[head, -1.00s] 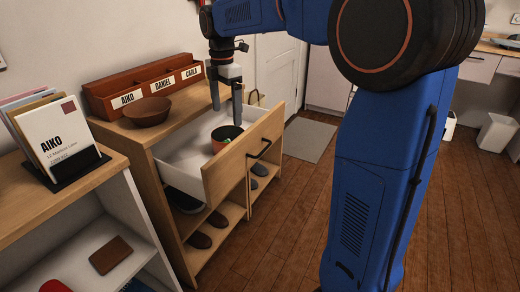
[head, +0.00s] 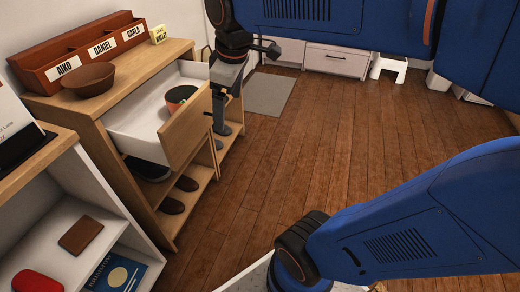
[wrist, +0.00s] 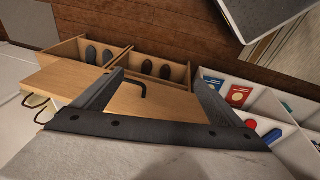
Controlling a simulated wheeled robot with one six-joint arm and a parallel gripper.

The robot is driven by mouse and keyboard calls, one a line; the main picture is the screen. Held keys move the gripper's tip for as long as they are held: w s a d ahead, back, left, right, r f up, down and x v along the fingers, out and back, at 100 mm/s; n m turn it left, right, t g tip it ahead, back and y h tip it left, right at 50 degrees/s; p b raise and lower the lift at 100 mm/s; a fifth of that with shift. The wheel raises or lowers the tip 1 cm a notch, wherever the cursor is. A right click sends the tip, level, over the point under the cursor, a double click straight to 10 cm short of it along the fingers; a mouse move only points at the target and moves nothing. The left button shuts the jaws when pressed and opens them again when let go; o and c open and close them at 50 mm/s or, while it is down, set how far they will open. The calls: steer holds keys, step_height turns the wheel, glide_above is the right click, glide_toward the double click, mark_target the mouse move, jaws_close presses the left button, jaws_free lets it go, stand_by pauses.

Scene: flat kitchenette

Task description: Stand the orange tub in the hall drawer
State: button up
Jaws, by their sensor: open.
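The orange tub (head: 176,106) stands upright inside the open hall drawer (head: 134,120), with a dark rim and something green in it. It is near the drawer's far front corner. The wooden drawer front (head: 186,130) stands out from the cabinet. My gripper (head: 218,132) is open and empty, outside the drawer on the room side of its front. The tub is not visible in the wrist view.
On the cabinet top are a brown bowl (head: 88,80) and a name-labelled wooden organiser (head: 85,50). Shoes (head: 172,206) sit on shelves below the drawer. A white shelf unit (head: 118,206) stands at left. The wooden floor (head: 290,150) beside the drawer is clear.

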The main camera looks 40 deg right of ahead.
steer(key=s+d+f+m+t, duration=0.1)
steer(key=s+f+m, duration=0.7)
steer(key=s, duration=0.3)
steer(key=shift+s+d+t, duration=0.3)
steer(key=shift+s+t, duration=0.05)
steer(key=shift+t, duration=0.05)
